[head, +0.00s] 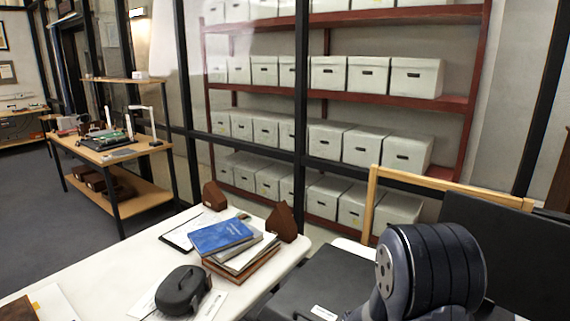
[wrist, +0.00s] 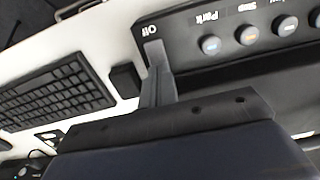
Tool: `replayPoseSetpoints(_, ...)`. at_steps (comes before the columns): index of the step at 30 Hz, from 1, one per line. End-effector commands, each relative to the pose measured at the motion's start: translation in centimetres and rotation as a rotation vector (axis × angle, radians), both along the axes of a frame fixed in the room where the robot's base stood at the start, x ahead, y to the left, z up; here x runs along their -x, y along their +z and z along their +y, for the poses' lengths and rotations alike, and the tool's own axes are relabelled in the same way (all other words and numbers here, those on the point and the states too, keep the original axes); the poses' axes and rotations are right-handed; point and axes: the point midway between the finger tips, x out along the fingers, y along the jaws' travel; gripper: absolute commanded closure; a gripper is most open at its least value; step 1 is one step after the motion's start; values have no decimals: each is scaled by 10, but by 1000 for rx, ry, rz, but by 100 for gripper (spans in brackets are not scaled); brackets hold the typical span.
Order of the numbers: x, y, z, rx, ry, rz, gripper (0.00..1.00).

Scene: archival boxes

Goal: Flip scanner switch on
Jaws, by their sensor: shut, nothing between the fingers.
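In the wrist view, my gripper (wrist: 153,46) is shut, with its fingertips at the left end of a black control panel (wrist: 180,28). The fingertips are just below the printed word "Off" on the panel. The scanner switch itself is not clearly visible; the fingers may cover it. Whether the fingertips touch the panel I cannot tell. The gripper is not visible in the head view.
Round buttons (wrist: 247,34) labelled "Park" and "Stop" sit right of my fingers. A black keyboard (wrist: 55,92) and a small black block (wrist: 125,79) lie to the left. In the head view, books (head: 220,237) and a black case (head: 183,290) occupy the white table (head: 110,262).

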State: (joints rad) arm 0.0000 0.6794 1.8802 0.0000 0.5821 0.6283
Motion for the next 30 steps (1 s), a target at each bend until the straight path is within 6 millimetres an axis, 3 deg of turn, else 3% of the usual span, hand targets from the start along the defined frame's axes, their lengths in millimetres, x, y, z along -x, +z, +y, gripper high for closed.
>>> replayPoseSetpoints(16,0,-5,0,0,0,0,100)
replayPoseSetpoints(30,0,31,0,0,0,0,100)
